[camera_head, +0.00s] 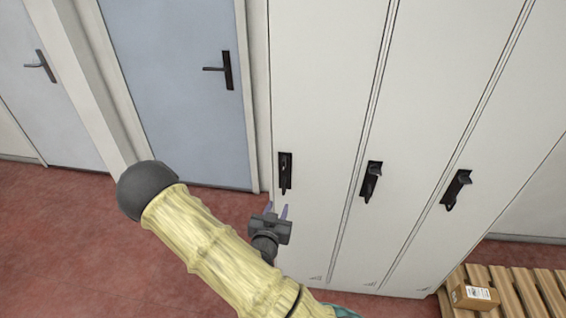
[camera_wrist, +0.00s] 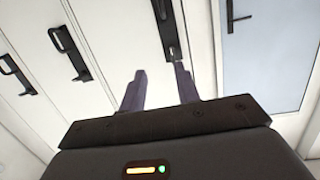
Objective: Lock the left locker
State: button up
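The left locker (camera_head: 312,100) is a tall, pale grey door that looks closed. Its narrow black handle (camera_head: 285,172) hangs upright at mid-height on the left side of the door. In the wrist view this handle (camera_wrist: 167,30) is beyond the fingers, its near end close to the tip of the right-hand finger. My gripper (camera_head: 277,208) is just below the handle in the head view, its two purple fingers pointing up towards it. In the wrist view the fingers (camera_wrist: 159,72) are apart with nothing between them. I cannot tell whether a finger touches the handle, nor the lock's state.
Two more lockers stand to the right, with black handles (camera_head: 371,181) and (camera_head: 457,190). A blue door (camera_head: 180,90) is to the left. A wooden pallet (camera_head: 530,290) with a cardboard box (camera_head: 474,297) lies at lower right. The red floor (camera_head: 60,240) is clear on the left.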

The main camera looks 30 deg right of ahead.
jog(key=r+t, duration=0.1)
jog(key=r+n+t, duration=0.1)
jog(key=shift+a+r+t, duration=0.15)
jog(key=shift+a+t, duration=0.15)
jog(key=shift+a, duration=0.05)
jog(key=shift+w, duration=0.15)
jog(key=p, duration=0.2)
send_near(283, 164)
jog(key=x, duration=0.9)
jog(key=shift+w+d+r, duration=0.1)
jog(key=shift+w+d, duration=0.1)
jog(key=shift+w, duration=0.05)
jog(key=shift+c, duration=0.2)
grip_shut()
